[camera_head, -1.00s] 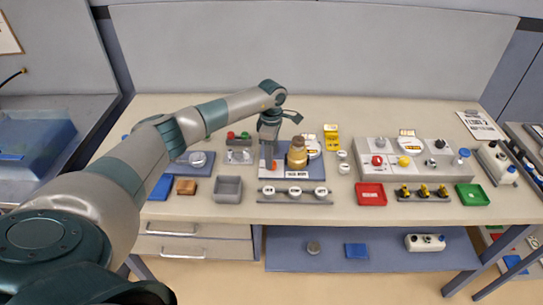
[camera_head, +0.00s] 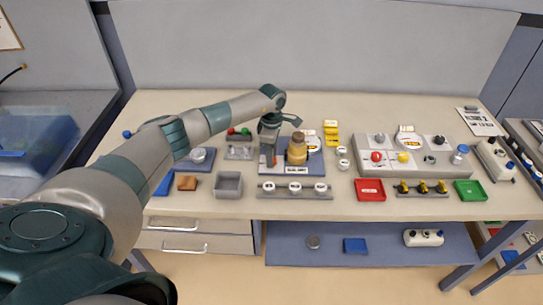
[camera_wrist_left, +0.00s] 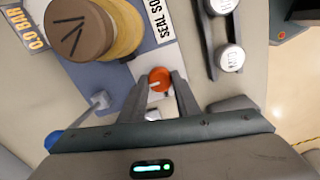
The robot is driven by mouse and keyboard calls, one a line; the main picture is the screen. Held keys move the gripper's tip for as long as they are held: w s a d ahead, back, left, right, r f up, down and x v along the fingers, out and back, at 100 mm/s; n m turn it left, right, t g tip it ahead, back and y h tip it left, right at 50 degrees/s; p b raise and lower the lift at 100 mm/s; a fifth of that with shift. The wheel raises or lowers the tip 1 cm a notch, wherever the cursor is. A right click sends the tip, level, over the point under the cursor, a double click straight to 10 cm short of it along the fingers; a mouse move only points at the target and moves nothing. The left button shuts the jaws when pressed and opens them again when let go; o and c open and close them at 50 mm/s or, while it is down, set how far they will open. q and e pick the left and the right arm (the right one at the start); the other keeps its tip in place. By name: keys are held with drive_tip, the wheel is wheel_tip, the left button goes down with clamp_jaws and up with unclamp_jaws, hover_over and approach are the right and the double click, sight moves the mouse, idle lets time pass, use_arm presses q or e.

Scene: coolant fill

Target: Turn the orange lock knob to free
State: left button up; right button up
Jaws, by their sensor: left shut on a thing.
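The orange lock knob (camera_wrist_left: 159,79) shows in the left wrist view between the two fingertips of my left gripper (camera_wrist_left: 160,86). The gripper is shut on the knob. In the head view my left gripper (camera_head: 268,160) points down at the left part of the blue-grey fixture plate (camera_head: 308,167), and only a little orange shows there. A brass-coloured cylinder with a brown cap (camera_head: 297,150) stands on the plate just right of the gripper; its cap (camera_wrist_left: 78,28) also shows in the wrist view. The knob's exact turn angle cannot be read. My right gripper is out of view.
A rail with white round parts (camera_head: 295,191) lies in front of the plate. A grey bin (camera_head: 228,185) stands to the left, a red tray (camera_head: 370,190) to the right. A grey panel with coloured knobs (camera_head: 414,152) stands further right. Bare table lies behind the fixture.

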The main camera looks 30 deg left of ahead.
use_arm(q)
drive_tip(key=shift+f+n+b, duration=0.1)
drive_tip(key=shift+n+b, duration=0.85)
drive_tip(key=shift+n, duration=0.25)
drive_tip(key=shift+a+n+b, duration=0.1)
drive_tip(key=shift+n+b, duration=0.75)
drive_tip(key=shift+n, duration=0.35)
drive_tip(key=n+b, duration=0.2)
drive_tip(key=n, duration=0.3)
drive_tip(key=shift+b, duration=0.3)
drive_tip(key=n+b, duration=0.1)
drive_tip(key=n, duration=0.3)
drive_tip(key=shift+n, duration=0.4)
drive_tip(key=shift+n+b, duration=0.5)
drive_tip(key=shift+n, duration=1.2)
drive_tip(key=o, duration=1)
